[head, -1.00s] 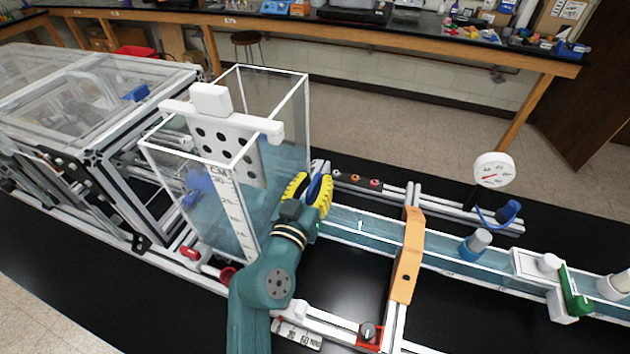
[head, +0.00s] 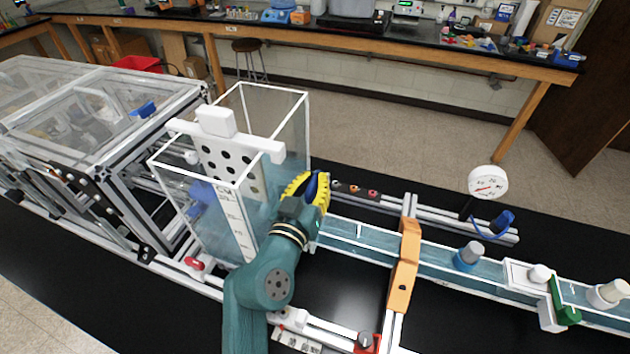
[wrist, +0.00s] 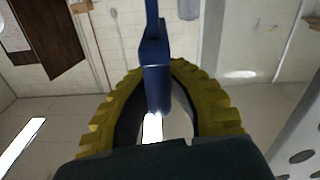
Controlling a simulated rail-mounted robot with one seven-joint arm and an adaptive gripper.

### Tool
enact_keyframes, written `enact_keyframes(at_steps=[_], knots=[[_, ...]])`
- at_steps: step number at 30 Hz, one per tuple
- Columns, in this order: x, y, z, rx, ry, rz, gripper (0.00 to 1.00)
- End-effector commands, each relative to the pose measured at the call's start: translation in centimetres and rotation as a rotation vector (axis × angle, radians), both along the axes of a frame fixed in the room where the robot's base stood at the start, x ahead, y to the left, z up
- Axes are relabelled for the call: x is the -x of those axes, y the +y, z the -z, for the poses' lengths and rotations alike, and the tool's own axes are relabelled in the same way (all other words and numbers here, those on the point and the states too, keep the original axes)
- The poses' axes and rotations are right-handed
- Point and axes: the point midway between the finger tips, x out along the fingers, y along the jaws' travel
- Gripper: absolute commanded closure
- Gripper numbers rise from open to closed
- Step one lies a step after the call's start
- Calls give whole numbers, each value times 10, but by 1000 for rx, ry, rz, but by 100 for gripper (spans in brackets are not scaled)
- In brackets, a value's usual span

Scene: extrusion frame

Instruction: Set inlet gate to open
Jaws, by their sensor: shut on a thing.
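My gripper (head: 318,186) has yellow ribbed fingers and is shut on a blue handle (head: 312,184). The handle stands where the water channel (head: 350,231) meets the right side of the clear tank (head: 262,215), and seems to be the inlet gate's. In the wrist view, the blue handle (wrist: 157,85) is upright between the two yellow fingers of my gripper (wrist: 156,68), with a narrow blue stem beyond it. The gate's lower part is hidden behind my gripper and arm in the head view, so its opening cannot be seen.
A white perforated plate with a crossbar (head: 228,150) sits in the tank, left of my gripper. An orange bracket (head: 404,275) spans the channel to the right. A round gauge (head: 487,183) and a row of small knobs (head: 355,189) lie behind the channel.

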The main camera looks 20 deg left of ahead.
Motion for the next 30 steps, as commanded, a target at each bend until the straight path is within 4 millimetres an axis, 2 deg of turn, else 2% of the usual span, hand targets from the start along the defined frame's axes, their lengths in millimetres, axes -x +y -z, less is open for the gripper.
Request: enact_keyframes(at_steps=[1, 5, 6, 14, 17, 20, 27, 30], knots=[[0, 0, -1, -1, -3, -1, 84], [0, 0, 0, 0, -1, 0, 60], [0, 0, 0, 0, -1, 0, 57], [1, 0, 1, 0, 1, -1, 57], [8, 0, 2, 0, 2, -1, 57], [27, -1, 2, 0, 2, -3, 57], [87, -5, 2, 1, 3, -4, 57], [105, -7, 2, 1, 2, -3, 57]])
